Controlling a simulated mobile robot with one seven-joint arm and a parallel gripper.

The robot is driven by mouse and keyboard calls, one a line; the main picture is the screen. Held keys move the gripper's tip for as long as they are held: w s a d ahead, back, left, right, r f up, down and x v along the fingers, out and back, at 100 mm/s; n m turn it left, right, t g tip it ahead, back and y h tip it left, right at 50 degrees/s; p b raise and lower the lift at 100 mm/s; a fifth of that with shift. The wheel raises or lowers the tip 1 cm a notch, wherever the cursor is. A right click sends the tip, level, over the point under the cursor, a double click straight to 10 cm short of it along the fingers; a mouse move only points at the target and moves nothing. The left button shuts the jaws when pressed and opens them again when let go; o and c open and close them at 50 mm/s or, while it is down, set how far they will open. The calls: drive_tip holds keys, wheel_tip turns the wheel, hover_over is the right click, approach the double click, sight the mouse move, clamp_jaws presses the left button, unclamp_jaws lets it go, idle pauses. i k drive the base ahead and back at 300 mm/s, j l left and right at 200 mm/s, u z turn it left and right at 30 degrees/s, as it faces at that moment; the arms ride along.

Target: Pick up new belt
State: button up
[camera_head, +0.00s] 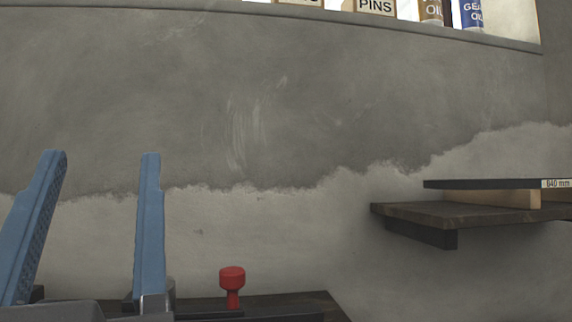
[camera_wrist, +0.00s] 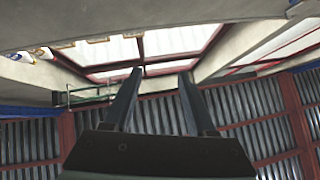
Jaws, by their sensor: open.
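My gripper (camera_head: 103,154) points upward at the left of the head view, with its two blue fingers well apart and nothing between them. The wrist view also shows my gripper (camera_wrist: 160,73) open and empty, facing up toward a window and the roof. I cannot make out a belt for certain in either view. A thin dark flat piece (camera_head: 480,184) with a label that seems to read "640 mm" lies at the right of the head view, above a dark shelf. My gripper is far to the left of it.
The dark shelf (camera_head: 400,212) juts from the grey wall (camera_head: 290,110), with a light wooden block (camera_head: 510,198) on it. A red knob (camera_head: 232,278) stands on a dark surface at the bottom. Boxes (camera_head: 375,6) and oil containers (camera_head: 471,13) line a high sill.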

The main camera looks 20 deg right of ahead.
sight(473, 184)
drive_tip(key=z, duration=1.7)
